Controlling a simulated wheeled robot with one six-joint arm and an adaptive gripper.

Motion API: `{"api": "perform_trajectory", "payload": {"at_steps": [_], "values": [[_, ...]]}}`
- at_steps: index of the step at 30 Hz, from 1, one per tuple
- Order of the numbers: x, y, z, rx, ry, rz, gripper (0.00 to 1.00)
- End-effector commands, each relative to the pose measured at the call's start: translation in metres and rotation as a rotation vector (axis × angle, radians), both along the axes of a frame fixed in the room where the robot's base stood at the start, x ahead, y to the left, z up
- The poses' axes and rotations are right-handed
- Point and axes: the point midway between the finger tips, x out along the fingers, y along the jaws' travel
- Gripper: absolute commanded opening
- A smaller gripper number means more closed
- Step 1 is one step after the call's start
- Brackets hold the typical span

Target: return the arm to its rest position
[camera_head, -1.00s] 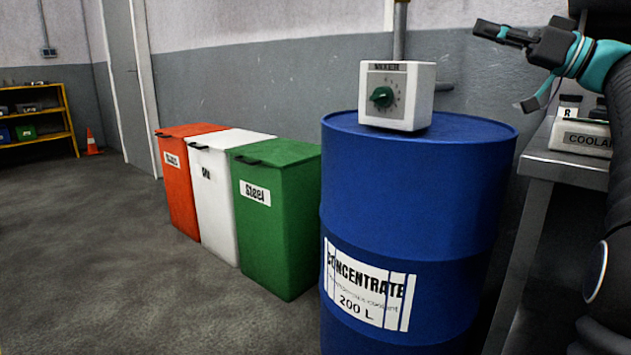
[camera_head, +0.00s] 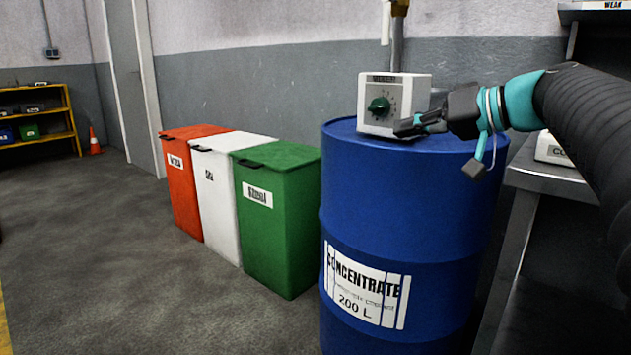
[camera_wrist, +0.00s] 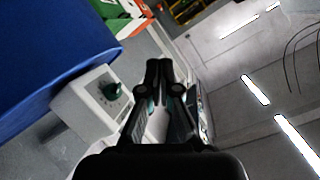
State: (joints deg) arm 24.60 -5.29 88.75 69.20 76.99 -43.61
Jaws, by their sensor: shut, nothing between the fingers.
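My gripper (camera_head: 408,127) is shut and empty. In the head view it points left, in front of the right side of the white box with the green dial (camera_head: 392,103). That box stands on top of the blue drum (camera_head: 410,225). I cannot tell whether the gripper touches the box. In the wrist view my gripper (camera_wrist: 158,68) has its fingertips together, with the box (camera_wrist: 88,112) to its left and the drum (camera_wrist: 45,45) beyond. My arm comes in from the right edge of the head view.
A metal bench (camera_head: 545,178) stands right of the drum, partly behind my arm, with a white container (camera_head: 552,150) on it. Red (camera_head: 184,200), white (camera_head: 217,215) and green (camera_head: 285,225) bins stand left of the drum.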

Motion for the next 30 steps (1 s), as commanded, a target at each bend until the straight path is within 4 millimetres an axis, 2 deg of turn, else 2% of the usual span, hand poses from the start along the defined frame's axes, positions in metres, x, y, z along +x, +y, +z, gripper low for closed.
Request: {"api": "perform_trajectory", "payload": {"at_steps": [1,3,8,12,15,18,21,24,30], "values": [[-0.018,0.016,-0.014,-0.039,0.074,-0.018,0.00],[-0.040,0.028,-0.044,-0.100,0.176,-0.058,0.00],[-0.100,0.041,-0.110,-0.260,0.356,-0.156,0.00],[-0.154,0.037,-0.165,-0.416,0.452,-0.243,0.00],[-0.189,0.027,-0.199,-0.526,0.483,-0.303,0.00],[-0.216,0.016,-0.226,-0.618,0.487,-0.349,0.00],[-0.234,0.007,-0.245,-0.684,0.478,-0.380,0.00],[-0.243,0.001,-0.256,-0.723,0.469,-0.397,0.00],[-0.246,-0.002,-0.262,-0.738,0.467,-0.405,0.00]]}}
